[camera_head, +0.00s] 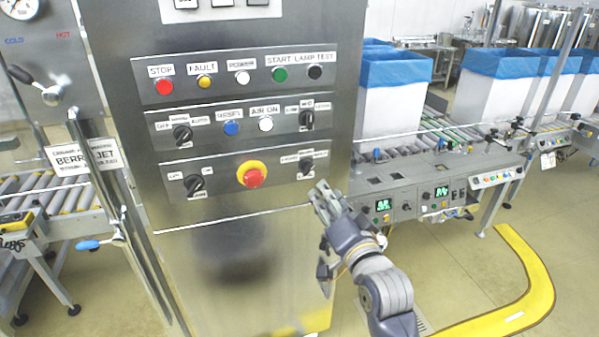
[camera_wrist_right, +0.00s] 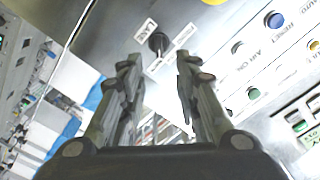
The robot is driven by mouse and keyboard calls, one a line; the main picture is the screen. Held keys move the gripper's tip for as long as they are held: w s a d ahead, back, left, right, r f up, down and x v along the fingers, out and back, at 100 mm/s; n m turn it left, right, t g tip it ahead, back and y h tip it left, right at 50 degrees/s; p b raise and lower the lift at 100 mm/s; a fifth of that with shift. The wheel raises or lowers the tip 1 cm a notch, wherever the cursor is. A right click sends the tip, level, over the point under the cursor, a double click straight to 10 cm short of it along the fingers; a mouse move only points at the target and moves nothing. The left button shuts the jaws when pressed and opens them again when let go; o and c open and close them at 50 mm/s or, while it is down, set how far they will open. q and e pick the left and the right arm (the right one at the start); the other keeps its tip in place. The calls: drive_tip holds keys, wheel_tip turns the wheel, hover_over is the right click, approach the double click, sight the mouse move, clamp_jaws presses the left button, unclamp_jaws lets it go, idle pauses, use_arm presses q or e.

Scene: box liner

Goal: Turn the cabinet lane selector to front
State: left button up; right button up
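The cabinet lane selector (camera_head: 306,166) is a small black knob at the right end of the lowest row on the steel cabinet panel. White labels sit around it, too small to read surely in the head view. In the right wrist view the black knob (camera_wrist_right: 157,42) shows beyond the fingertips, between white labels. Its exact pointing direction is hard to tell. My right gripper (camera_head: 326,192) is just below and right of the selector, apart from it. In the wrist view its two fingers (camera_wrist_right: 157,75) are spread with nothing between them. My left gripper is not in view.
A red emergency button (camera_head: 252,175) on a yellow collar and another black selector (camera_head: 195,186) share the row. More buttons and knobs sit above. A conveyor control panel (camera_head: 420,190) and white boxes with blue liners (camera_head: 395,100) stand to the right.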

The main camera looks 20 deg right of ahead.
sight(311, 169)
drive_tip(key=w+p, duration=0.2)
drive_tip(key=w, duration=0.7)
drive_tip(key=shift+r, duration=0.1)
drive_tip(key=shift+w, duration=0.8)
clamp_jaws()
